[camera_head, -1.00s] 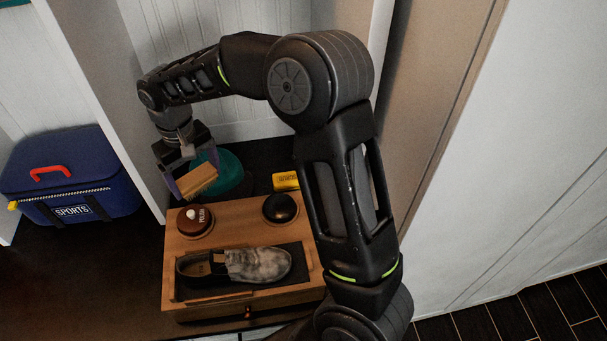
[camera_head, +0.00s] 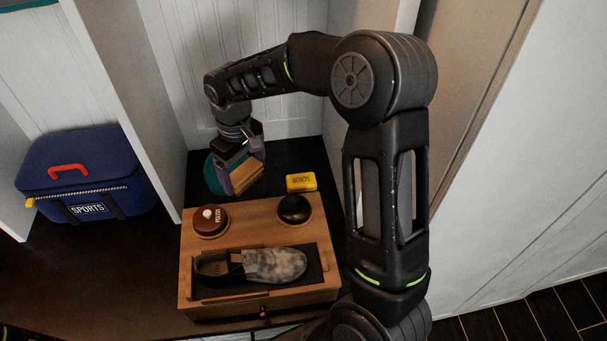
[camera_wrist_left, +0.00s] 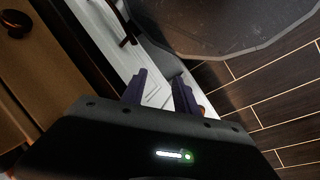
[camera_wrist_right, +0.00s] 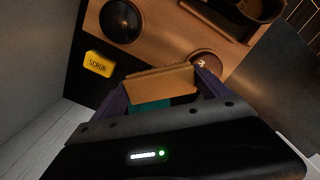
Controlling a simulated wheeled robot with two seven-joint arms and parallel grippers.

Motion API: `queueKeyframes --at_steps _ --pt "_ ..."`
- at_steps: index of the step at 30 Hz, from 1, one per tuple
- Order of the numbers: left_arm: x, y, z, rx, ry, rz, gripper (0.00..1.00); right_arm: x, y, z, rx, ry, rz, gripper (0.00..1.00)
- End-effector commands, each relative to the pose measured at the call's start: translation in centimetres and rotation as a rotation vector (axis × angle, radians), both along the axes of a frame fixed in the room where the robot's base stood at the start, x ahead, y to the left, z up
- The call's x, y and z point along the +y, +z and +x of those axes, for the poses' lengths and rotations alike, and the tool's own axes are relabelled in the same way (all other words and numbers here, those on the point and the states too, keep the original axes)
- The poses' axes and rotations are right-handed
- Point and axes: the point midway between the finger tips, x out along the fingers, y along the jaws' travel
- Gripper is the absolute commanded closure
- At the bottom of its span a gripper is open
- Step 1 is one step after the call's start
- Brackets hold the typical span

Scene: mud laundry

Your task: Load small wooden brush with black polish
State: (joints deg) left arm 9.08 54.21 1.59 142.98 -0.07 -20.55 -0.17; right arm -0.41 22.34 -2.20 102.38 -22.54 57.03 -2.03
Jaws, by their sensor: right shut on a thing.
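My right gripper (camera_head: 243,155) is shut on a tan wooden brush (camera_head: 246,178), behind the wooden shoe box. In the right wrist view the brush (camera_wrist_right: 160,82) lies across between both fingers. A round black polish item (camera_head: 294,208) sits at the box's back right corner; it also shows in the right wrist view (camera_wrist_right: 122,20). A brown round tin marked POLISH (camera_head: 210,218) sits at the back left. The brush is apart from both. My left gripper (camera_wrist_left: 160,88) is open and empty, seen only in its wrist view.
A dark shoe (camera_head: 252,267) lies on the wooden box (camera_head: 255,222). A yellow SCRUB block (camera_head: 301,182) is behind the box. A teal round thing (camera_head: 212,176) is partly hidden by the brush. A blue SPORTS bag (camera_head: 85,175) stands left, beyond a white partition (camera_head: 125,120).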

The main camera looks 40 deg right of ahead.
Motion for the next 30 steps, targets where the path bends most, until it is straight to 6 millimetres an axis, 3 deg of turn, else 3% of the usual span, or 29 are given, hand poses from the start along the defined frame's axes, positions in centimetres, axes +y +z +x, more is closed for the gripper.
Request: queueKeyframes --at_steps 6,12,18,30 --pt "0.0 2.1 0.0 0.0 0.001 -0.001 0.64 -5.9 -0.4 -4.2 -0.001 0.312 0.004 0.46" --pt "0.0 3.2 0.0 0.001 0.002 -0.001 0.64 -9.2 -1.0 -7.8 -0.005 0.577 -0.001 0.46" --pt "0.0 3.5 0.0 0.001 0.002 -0.001 0.64 -10.3 -1.3 -9.2 -0.006 0.694 -0.005 0.46" --pt "0.0 3.2 0.0 0.001 0.002 -0.001 0.64 -10.3 -1.5 -9.3 -0.005 0.7 -0.006 0.46"
